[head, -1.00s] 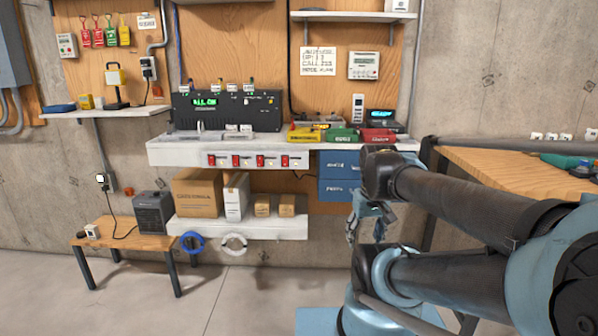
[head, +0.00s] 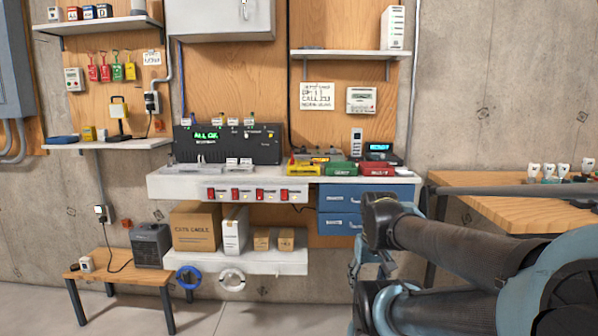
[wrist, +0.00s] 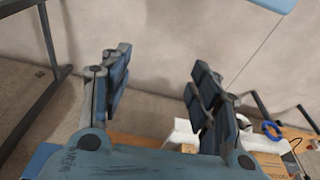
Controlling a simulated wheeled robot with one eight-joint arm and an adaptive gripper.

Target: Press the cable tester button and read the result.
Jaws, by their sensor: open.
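A dark panel box (head: 228,144) stands on the white wall shelf in the head view, with green lit text that looks like "ALL OK" and small lit marks. A smaller dark device (head: 379,151) with a cyan display stands at the shelf's right end; its text is too small to read. I cannot tell for sure which one is the cable tester, and no button is clearly readable. My gripper (wrist: 160,82) is open and empty in the wrist view, its two blue-grey fingers apart over the floor. In the head view it hangs low, below the shelf, partly hidden by my arm.
Yellow, green and red cases (head: 342,168) sit on the white shelf (head: 165,188). Red switches (head: 258,195) line its front edge. Blue drawers (head: 339,200) hang below. A wooden bench (head: 520,205) stands right, a low table (head: 120,268) left. The floor between is clear.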

